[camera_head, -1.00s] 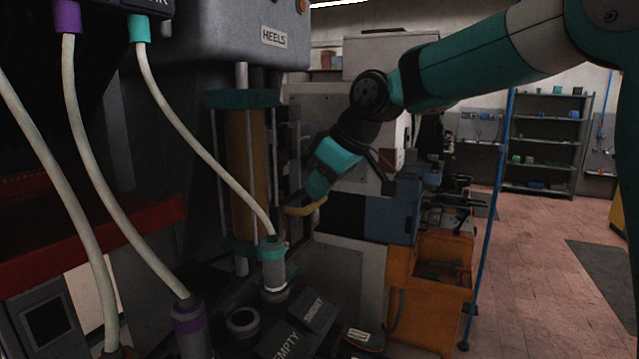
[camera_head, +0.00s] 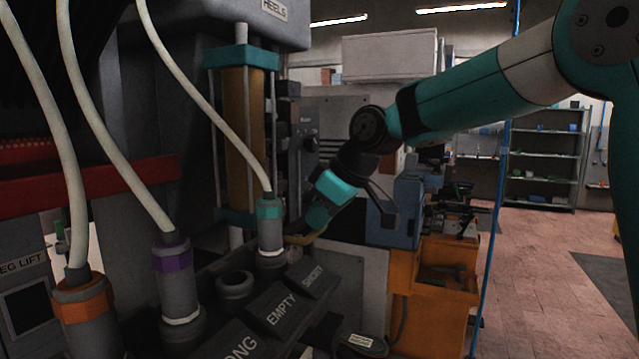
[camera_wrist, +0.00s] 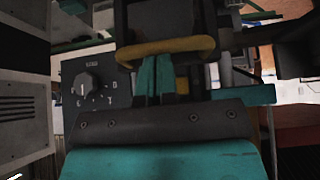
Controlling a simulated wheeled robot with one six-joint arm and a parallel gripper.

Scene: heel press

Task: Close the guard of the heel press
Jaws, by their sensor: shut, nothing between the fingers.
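The heel press (camera_head: 225,18) stands at left centre in the head view, its name plate partly cut off by the top edge. A yellow handle (camera_head: 301,239) shows low beside the press. In the wrist view this yellow bar (camera_wrist: 165,48) runs crosswise in front of a dark part. I cannot make out the guard panel's outline or its exact position. My gripper (camera_head: 312,222) is at the handle; in the wrist view its shut teal fingers (camera_wrist: 155,75) reach up to the bar, with nothing between them. Whether they touch it I cannot tell.
Jacks with pale hoses, such as the teal-collared one (camera_head: 270,228), stand in front of the press beside labelled keys (camera_head: 281,313). A knob panel (camera_wrist: 92,92) is left of my fingers. An orange cabinet (camera_head: 428,315) stands right. Open floor lies farther right.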

